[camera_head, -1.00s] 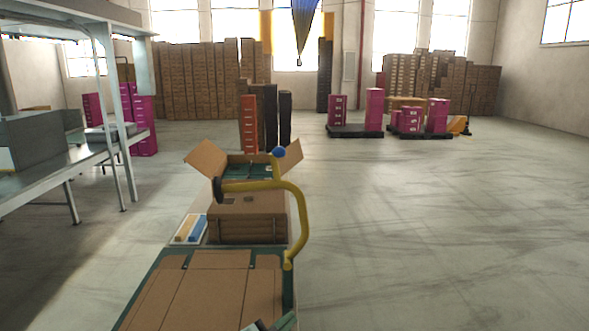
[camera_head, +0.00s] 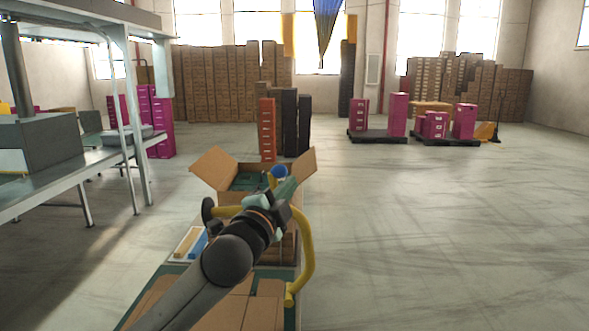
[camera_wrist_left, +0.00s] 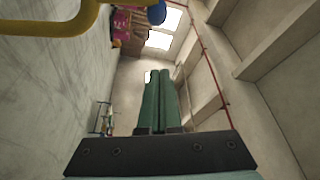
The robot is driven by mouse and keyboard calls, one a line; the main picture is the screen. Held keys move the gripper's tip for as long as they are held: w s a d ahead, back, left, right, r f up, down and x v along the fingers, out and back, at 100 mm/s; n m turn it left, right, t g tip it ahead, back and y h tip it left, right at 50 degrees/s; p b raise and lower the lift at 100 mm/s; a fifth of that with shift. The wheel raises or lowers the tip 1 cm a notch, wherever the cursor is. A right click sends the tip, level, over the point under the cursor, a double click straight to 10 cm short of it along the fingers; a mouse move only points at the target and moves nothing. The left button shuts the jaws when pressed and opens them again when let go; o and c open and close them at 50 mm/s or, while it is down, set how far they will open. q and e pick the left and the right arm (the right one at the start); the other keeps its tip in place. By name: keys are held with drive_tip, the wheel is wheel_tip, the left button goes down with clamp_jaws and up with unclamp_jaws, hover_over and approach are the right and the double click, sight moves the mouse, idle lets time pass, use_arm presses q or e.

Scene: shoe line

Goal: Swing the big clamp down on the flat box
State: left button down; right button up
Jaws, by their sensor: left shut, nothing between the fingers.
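The big yellow clamp (camera_head: 307,262) stands raised in the head view, its tube rising from a pivot at the bench's right edge and bending left to a black pad (camera_head: 208,209). Its blue knob (camera_head: 280,172) is at the top. The flat brown box (camera_head: 262,308) lies on the green bench top, partly hidden by my left arm. My left gripper (camera_head: 288,189) is shut and empty, close by the blue knob; I cannot tell if they touch. In the left wrist view, its green fingers (camera_wrist_left: 160,100) are together, with the yellow tube (camera_wrist_left: 55,30) and blue knob (camera_wrist_left: 157,13) at the top. My right gripper is out of view.
An open carton (camera_head: 253,172) stands behind the clamp. A white tray (camera_head: 180,246) with yellow and blue pieces lies left of it. A grey metal table (camera_head: 90,160) stands at the left. The floor at the right is clear up to dark pallets with magenta boxes (camera_head: 397,115).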

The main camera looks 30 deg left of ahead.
use_arm(q)
drive_tip(key=shift+s+r, duration=0.1)
drive_tip(key=shift+s, duration=0.1)
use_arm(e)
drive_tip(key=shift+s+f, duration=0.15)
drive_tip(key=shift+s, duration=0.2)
use_arm(q)
drive_tip(key=w+r+p, duration=0.1)
drive_tip(key=w+p, duration=0.2)
drive_tip(key=w, duration=0.7)
drive_tip(key=a, duration=0.1)
drive_tip(key=s+a, duration=0.1)
drive_tip(key=a, duration=0.1)
drive_tip(key=a+f, duration=0.1)
drive_tip(key=shift+s+a+f, duration=0.1)
drive_tip(key=shift+s+a, duration=0.1)
drive_tip(key=shift+s, duration=0.05)
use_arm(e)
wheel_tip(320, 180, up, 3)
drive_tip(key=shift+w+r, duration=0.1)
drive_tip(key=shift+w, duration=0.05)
